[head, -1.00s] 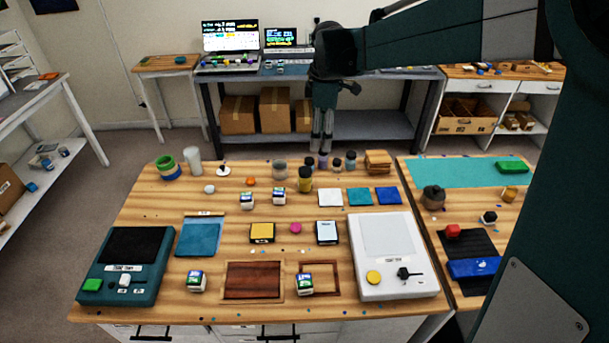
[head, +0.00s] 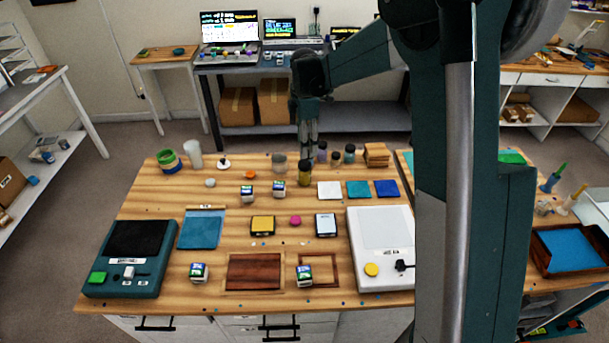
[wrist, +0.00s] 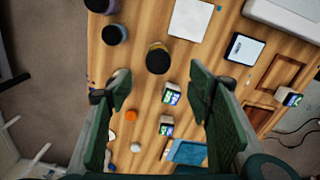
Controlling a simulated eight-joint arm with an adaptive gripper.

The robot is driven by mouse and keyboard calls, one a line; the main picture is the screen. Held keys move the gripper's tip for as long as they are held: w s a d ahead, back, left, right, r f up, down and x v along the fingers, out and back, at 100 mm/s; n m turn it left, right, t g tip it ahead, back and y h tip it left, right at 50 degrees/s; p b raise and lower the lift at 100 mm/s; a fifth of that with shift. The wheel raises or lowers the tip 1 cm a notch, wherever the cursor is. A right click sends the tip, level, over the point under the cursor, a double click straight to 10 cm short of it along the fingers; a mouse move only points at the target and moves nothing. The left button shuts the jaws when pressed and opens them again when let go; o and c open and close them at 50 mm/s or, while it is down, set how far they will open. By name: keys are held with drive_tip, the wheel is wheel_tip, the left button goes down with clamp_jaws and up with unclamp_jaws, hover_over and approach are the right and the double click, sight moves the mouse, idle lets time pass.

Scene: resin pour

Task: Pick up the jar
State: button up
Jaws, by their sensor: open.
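A small jar with a dark lid and yellowish body (head: 304,174) stands upright near the back of the wooden bench. It also shows from above in the wrist view (wrist: 157,60). Several other dark-lidded jars (head: 349,154) stand behind it to the right; two show at the wrist view's upper left, one of them a dark-lidded jar (wrist: 115,34). My gripper (head: 307,150) points down just above and behind the yellowish jar in the head view. In the wrist view its fingers (wrist: 160,85) are spread, with the jar ahead of the gap and nothing held.
Small labelled boxes (head: 279,188), an orange piece (head: 250,175) and white, teal and blue squares (head: 358,189) lie close by. A wooden stack (head: 376,154) is at the back right.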

sight(305, 164)
wheel_tip(305, 164, down, 9)
drive_tip(key=shift+r, duration=0.1)
idle(0.3)
drive_tip(key=shift+f, duration=1.3)
drive_tip(key=shift+w+f, duration=0.2)
drive_tip(key=shift+f, duration=2.4)
drive_tip(key=c, duration=1)
